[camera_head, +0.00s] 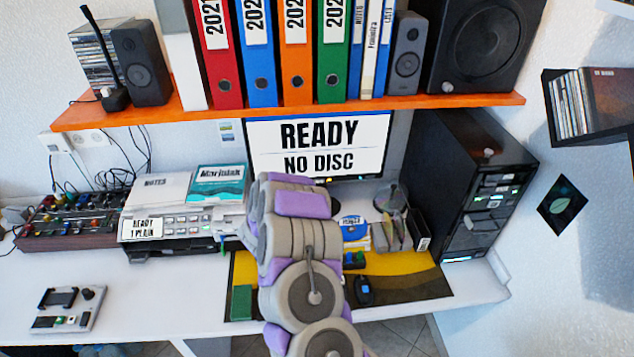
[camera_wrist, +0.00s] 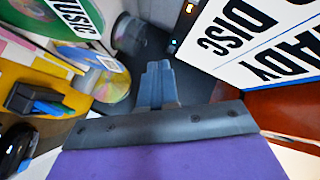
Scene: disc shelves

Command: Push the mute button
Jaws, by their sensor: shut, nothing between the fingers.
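No button with a readable mute label shows in either view, so I cannot tell which control it is. A small grey panel with knobs and buttons (camera_head: 65,308) lies on the desk at the front left. A mixer with many knobs (camera_head: 72,220) stands at the back left. In the wrist view my gripper (camera_wrist: 158,68) is shut and empty, pointing towards a dark area beside the monitor (camera_wrist: 262,45). In the head view my arm covers the middle of the desk and hides the gripper; the monitor (camera_head: 318,147) behind reads READY, NO DISC.
A printer (camera_head: 180,228), a black computer tower (camera_head: 462,180) and a mouse (camera_head: 364,290) stand around my arm. Loose discs (camera_wrist: 105,80) lie left of the gripper in the wrist view. An orange shelf (camera_head: 300,112) with binders and speakers hangs above. The desk's front left is mostly clear.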

